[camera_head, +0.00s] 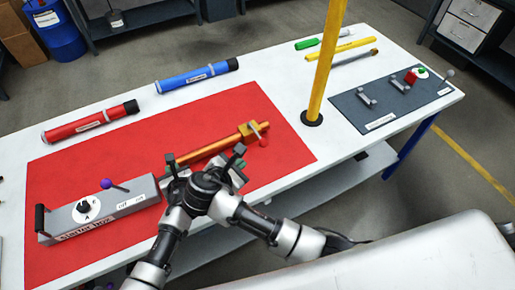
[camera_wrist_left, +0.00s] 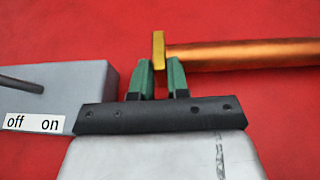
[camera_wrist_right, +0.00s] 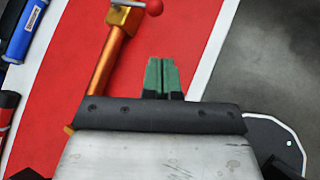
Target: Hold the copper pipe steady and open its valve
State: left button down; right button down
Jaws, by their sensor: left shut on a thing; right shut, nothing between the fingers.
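The copper pipe (camera_head: 212,145) lies over the red mat, with a brass valve block (camera_head: 249,131) at its far right end. The valve's handle ends in a red ball (camera_head: 264,141); it also shows at the top of the right wrist view (camera_wrist_right: 154,7). My left gripper (camera_head: 176,168) is shut on the pipe's near-left brass end (camera_wrist_left: 158,47), which sits between its green fingertips in the left wrist view. My right gripper (camera_head: 240,166) is shut and empty. In the right wrist view its fingertips (camera_wrist_right: 162,75) are beside the pipe (camera_wrist_right: 105,62), apart from the valve handle.
A grey starter box (camera_head: 100,212) with a purple-knobbed lever stands left of my left gripper. Red (camera_head: 90,122) and blue (camera_head: 197,76) tubes lie behind the mat (camera_head: 285,145).

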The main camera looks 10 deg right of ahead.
aim_at(261, 146)
jog(key=n, duration=0.1)
jog(key=s+n, duration=0.1)
jog(key=n, duration=0.1)
jog(key=a+n+t, duration=0.1)
jog(key=n, duration=0.1)
jog(key=shift+s+a+f, duration=0.1)
jog(key=shift+s+f, duration=0.15)
jog(key=x, duration=0.4)
jog(key=r+x, duration=0.1)
jog(key=x, duration=0.8)
jog(key=shift+w+d, duration=0.45)
jog(key=shift+d, duration=0.1)
